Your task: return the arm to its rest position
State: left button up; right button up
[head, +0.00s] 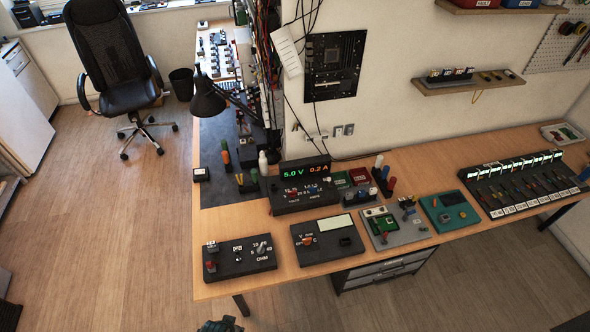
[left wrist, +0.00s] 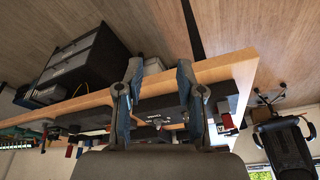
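My left gripper (left wrist: 160,70) shows in the left wrist view with its two blue-grey fingers spread apart and nothing between them. Behind the gap are the desk's wooden edge and a dark box. In the head view only a dark tip of what looks like my left gripper (head: 220,324) shows at the bottom edge. It is apart from the desk, in front of its near left corner. My right gripper cannot be made out in either view.
An L-shaped wooden desk (head: 222,288) holds a switch box (head: 238,258), a meter box (head: 326,238), a power supply (head: 300,195) and a green-screened panel (head: 520,182). A drawer unit (head: 382,269) stands beneath it. An office chair (head: 120,75) stands at back left.

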pick_arm(q)
jog(key=s+f+g+b, duration=0.1)
jog(key=s+f+b, duration=0.1)
jog(key=f, duration=1)
jog(key=s+f+b, duration=0.2)
jog(key=f, duration=1)
jog(key=s+a+f+g+b, duration=0.1)
jog(key=s+a+f+b, duration=0.2)
jog(key=s+f, duration=1.4)
jog(key=shift+a+f+b, duration=0.15)
jog(key=shift+f+b, duration=0.2)
jog(key=shift+f, duration=0.1)
